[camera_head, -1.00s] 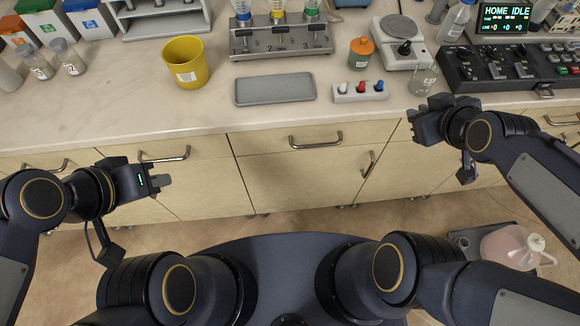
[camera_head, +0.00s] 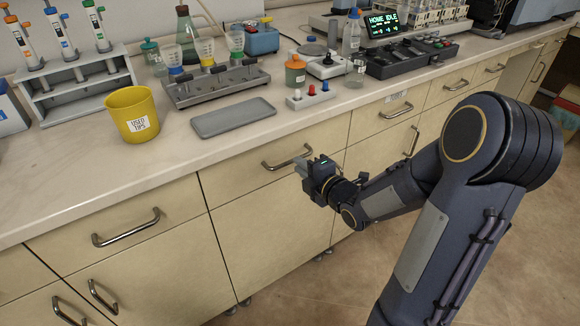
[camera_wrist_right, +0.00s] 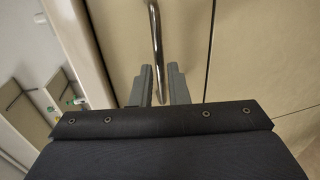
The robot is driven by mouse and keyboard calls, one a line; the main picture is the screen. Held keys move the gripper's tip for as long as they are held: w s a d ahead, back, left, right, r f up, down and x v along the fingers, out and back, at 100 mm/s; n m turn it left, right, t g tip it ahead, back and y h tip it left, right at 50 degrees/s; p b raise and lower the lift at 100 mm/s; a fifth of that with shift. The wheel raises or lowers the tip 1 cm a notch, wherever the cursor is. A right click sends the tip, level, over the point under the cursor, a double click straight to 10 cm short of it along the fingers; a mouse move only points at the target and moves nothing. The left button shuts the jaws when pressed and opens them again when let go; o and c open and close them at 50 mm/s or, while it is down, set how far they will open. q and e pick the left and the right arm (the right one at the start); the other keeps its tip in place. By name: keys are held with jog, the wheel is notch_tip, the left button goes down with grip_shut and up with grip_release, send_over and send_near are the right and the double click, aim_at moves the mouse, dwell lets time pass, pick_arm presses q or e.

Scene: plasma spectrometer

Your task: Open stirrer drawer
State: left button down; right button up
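A pale wooden drawer front (camera_head: 240,177) with a metal bar handle (camera_head: 280,164) sits under the counter, flush with the cabinet. No readable label shows on it. My right gripper (camera_head: 302,166) is at the right part of this handle. In the right wrist view the bar (camera_wrist_right: 155,35) runs between the two grey fingertips of my right gripper (camera_wrist_right: 159,86). The fingers stand a little apart, with narrow gaps beside the bar, so no firm grip shows. A white stirrer plate (camera_head: 325,67) stands on the counter above and to the right. My left gripper is out of view.
A neighbouring drawer to the right has a handle (camera_head: 397,110) and a small unreadable label. A grey tray (camera_head: 233,118), a yellow tips bin (camera_head: 132,114) and a small rack with coloured knobs (camera_head: 310,97) stand near the counter edge (camera_head: 180,172). Floor below is clear.

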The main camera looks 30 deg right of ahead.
jog(key=shift+x, duration=2.15)
grip_shut()
